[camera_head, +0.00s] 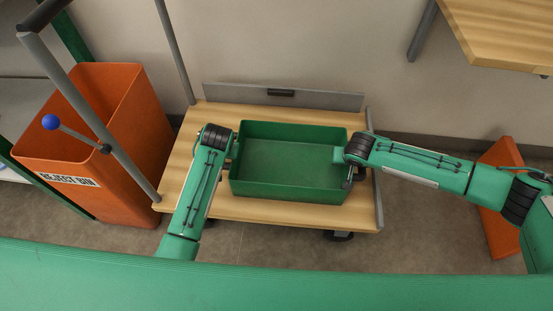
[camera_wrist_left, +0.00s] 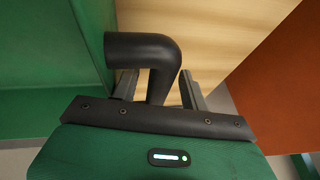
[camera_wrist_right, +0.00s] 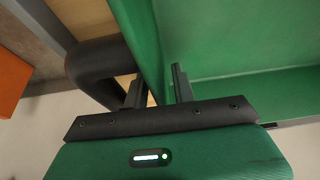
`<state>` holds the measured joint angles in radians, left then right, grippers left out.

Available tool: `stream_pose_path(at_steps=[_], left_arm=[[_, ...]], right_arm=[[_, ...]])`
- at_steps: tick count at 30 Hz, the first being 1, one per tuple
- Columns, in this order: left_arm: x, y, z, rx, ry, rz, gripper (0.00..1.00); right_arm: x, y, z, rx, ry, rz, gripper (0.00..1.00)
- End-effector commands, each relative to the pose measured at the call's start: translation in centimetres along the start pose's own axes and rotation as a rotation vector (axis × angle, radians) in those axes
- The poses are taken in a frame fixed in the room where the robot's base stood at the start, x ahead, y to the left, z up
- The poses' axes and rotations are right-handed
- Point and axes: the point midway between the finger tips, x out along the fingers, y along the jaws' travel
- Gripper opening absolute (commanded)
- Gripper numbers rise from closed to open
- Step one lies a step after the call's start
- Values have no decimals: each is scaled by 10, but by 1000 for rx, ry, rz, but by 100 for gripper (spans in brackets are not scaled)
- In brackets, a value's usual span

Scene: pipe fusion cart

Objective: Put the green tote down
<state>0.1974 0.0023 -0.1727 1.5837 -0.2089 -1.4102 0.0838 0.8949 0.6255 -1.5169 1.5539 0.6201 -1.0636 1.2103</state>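The green tote (camera_head: 290,166), empty and open-topped, appears level over the wooden cart deck (camera_head: 270,211) and looks to be resting on it; its underside is hidden. My left gripper (camera_head: 227,160) is at its left end. In the left wrist view, the black tote handle (camera_wrist_left: 145,50) lies between the parted fingers (camera_wrist_left: 158,88), with a gap beside it. My right gripper (camera_head: 350,170) is at the tote's right end. In the right wrist view, its fingers (camera_wrist_right: 157,90) are apart near the tote wall, and the other black handle (camera_wrist_right: 90,68) lies left of them.
An orange reject bin (camera_head: 118,130) stands left of the cart. Grey cart posts (camera_head: 90,112) rise at the left, one with a blue-knobbed lever (camera_head: 51,122). A grey back panel (camera_head: 325,100) edges the deck. Another orange object (camera_head: 500,225) stands right; a wooden tabletop (camera_head: 510,32) is upper right.

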Motion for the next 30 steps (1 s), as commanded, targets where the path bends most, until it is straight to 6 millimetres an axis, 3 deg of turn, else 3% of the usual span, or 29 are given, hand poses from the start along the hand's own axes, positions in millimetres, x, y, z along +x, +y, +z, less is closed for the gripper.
stream_pose_path(at_steps=[8, 21, 30], left_arm=[[-12, 1, -1, 0, 3, 1, 45], [-97, 0, -1, -1, 4, 1, 45], [-120, 0, 0, 0, 0, 0, 45]], right_arm=[[0, -1, 0, -1, 0, -2, 26], [0, -1, 0, -1, 0, -2, 26], [-4, -1, 0, 0, 0, -2, 26]])
